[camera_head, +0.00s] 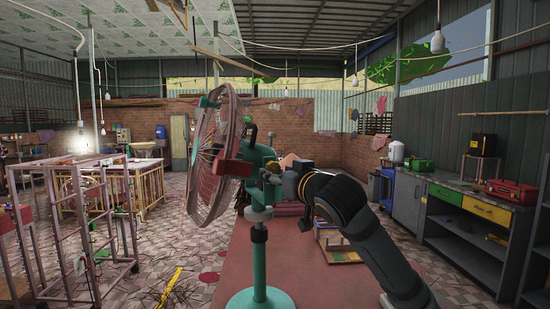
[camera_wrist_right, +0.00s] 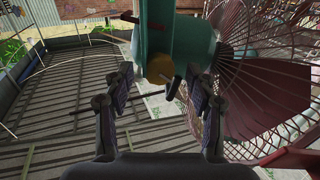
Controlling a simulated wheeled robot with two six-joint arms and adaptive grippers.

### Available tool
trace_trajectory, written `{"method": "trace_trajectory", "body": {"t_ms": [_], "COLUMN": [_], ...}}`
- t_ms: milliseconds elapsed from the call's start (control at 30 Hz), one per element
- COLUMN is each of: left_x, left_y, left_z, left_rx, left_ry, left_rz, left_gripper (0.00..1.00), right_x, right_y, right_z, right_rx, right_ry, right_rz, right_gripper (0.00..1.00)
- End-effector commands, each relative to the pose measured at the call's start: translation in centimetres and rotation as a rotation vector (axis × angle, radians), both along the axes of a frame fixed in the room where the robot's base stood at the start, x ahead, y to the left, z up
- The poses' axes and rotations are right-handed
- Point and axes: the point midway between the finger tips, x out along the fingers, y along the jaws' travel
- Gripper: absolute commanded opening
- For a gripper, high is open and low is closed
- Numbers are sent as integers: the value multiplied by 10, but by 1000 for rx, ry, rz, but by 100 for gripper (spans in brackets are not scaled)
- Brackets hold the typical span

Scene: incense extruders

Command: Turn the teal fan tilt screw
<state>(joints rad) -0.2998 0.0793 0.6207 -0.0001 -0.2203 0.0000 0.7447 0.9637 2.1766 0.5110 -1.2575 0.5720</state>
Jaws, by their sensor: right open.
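The teal fan has a pinkish wire cage (camera_head: 208,165), a teal stand (camera_head: 259,262) and a teal motor housing (camera_head: 262,157). In the right wrist view its teal body (camera_wrist_right: 155,38) fills the top middle, with the cage (camera_wrist_right: 262,75) at the right. A brass-coloured round part (camera_wrist_right: 158,69) and a small dark screw handle (camera_wrist_right: 172,88) show at the joint. My right gripper (camera_wrist_right: 159,76) is open, its fingers on either side of this joint. In the head view my right gripper (camera_head: 277,181) is beside the joint, partly hidden. My left gripper is not in view.
The fan stands on a reddish table (camera_head: 315,280). A small wooden rack (camera_head: 340,247) lies behind my right arm. A workbench with drawers (camera_head: 465,204) is at the right. Metal frames (camera_head: 98,210) stand on the left, with tiled floor between.

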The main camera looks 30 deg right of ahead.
Motion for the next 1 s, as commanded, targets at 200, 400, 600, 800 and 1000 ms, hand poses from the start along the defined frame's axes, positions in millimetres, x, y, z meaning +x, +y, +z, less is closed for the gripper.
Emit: {"method": "trace_trajectory", "body": {"t_ms": [200,400,600,800,1000], "left_x": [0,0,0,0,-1], "left_y": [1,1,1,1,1], "left_z": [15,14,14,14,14], "left_rx": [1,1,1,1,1], "left_ry": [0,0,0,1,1], "left_rz": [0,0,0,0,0], "left_gripper": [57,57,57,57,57], "right_x": [22,24,23,23,23], "right_y": [-3,-4,-4,-4,-4], "right_z": [1,-1,0,0,0], "right_rx": [2,-1,0,0,3], "right_ry": [-1,-2,-2,-2,-2], "right_rz": [1,-1,-1,-1,0], "right_gripper": [57,57,40,13,2]}}
